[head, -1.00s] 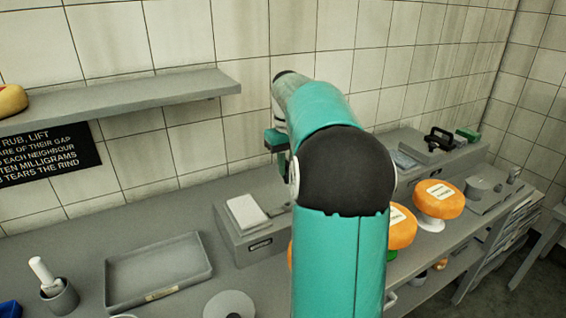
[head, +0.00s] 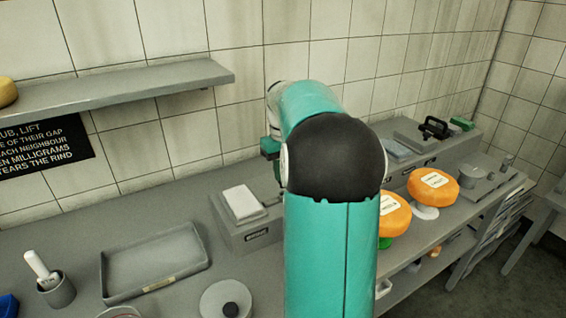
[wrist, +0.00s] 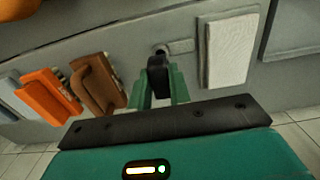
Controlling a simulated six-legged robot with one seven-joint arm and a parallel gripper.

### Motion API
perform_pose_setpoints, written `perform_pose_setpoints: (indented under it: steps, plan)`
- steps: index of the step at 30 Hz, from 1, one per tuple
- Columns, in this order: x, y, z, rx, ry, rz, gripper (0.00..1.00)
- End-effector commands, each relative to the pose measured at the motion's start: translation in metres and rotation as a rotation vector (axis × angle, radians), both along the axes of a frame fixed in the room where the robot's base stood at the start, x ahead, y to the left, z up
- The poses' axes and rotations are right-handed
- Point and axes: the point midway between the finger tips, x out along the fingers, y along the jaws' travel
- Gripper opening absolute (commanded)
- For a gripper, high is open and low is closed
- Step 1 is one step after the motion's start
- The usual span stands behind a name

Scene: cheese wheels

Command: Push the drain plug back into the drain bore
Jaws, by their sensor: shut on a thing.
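In the wrist view my gripper (wrist: 158,92) has its green fingers closed around a dark rounded piece, which looks like the drain plug (wrist: 157,72). Just beyond the plug is a small dark round opening, perhaps the drain bore (wrist: 160,49), beside a grey strip on a grey surface. The plug overlaps the edge of this opening in the picture; I cannot tell whether it touches or has entered. In the head view my arm hides the plug and the bore, and only a bit of the green hand shows at the arm's left.
In the wrist view, an orange block (wrist: 50,92) and a brown block (wrist: 98,84) are left of the fingers, a white slab (wrist: 230,50) right. In the head view, a tray (head: 206,262) lies left on the counter; orange cheese wheels (head: 433,186) stand right. A shelf (head: 150,88) overhangs the left.

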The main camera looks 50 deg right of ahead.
Motion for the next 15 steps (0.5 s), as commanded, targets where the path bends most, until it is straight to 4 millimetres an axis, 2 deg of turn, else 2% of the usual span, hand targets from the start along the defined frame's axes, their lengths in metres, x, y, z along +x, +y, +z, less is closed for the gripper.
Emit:
perform_pose_setpoints:
  steps: [6,15]
  plan:
    - [0.0008,-0.0002,-0.0082,-0.001,-0.001,-0.001,0.0]
    - [0.0007,-0.0002,-0.0088,-0.001,-0.001,-0.001,0.0]
